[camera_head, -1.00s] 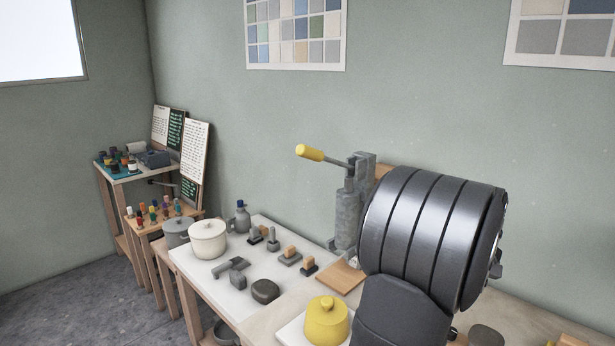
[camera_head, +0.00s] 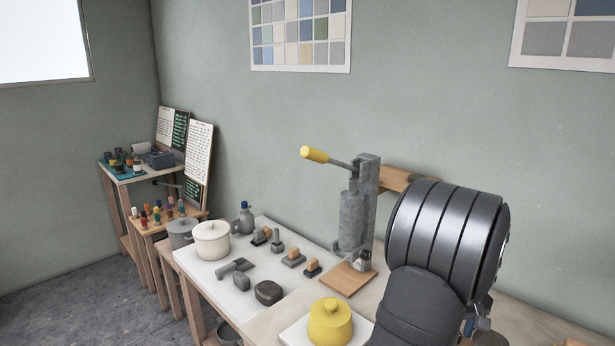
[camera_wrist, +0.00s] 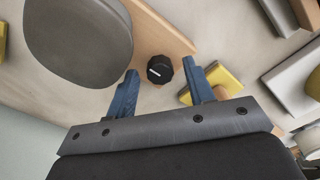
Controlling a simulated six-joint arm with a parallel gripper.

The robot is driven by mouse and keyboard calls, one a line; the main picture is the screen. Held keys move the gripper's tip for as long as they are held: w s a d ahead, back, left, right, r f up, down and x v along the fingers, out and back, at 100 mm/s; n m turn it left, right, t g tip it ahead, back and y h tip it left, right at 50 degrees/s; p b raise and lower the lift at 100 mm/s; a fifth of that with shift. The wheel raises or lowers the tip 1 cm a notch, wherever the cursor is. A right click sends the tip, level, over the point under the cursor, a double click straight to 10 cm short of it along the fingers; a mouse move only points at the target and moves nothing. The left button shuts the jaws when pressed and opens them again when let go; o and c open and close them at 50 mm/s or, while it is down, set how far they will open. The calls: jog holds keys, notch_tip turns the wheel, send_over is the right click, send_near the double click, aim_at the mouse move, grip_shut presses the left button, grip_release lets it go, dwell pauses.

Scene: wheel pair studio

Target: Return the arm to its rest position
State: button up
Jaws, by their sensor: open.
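My gripper (camera_wrist: 160,88) shows in the wrist view with two blue fingers spread apart and nothing between them. A black knob with a white mark (camera_wrist: 159,69) lies beyond the fingertips, on or beside a wooden board (camera_wrist: 165,40); I cannot tell the gap to it. In the head view my dark arm fills the right side, over the bench. The gripper itself is mostly hidden there behind the arm.
A grey rounded object (camera_wrist: 80,38) and a yellow block (camera_wrist: 222,79) lie near the fingers. A lever press (camera_head: 352,215) stands left of my arm. A yellow lidded pot (camera_head: 330,322), white pot (camera_head: 211,240) and small tools occupy the bench (camera_head: 225,285).

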notch_tip(320, 180, up, 17)
notch_tip(320, 180, down, 17)
jog(key=shift+f, duration=0.1)
jog(key=m, duration=0.4)
jog(key=shift+m, duration=0.3)
jog(key=m, duration=0.4)
jog(key=shift+m, duration=0.3)
jog(key=m, duration=0.4)
jog(key=shift+m, duration=2.5)
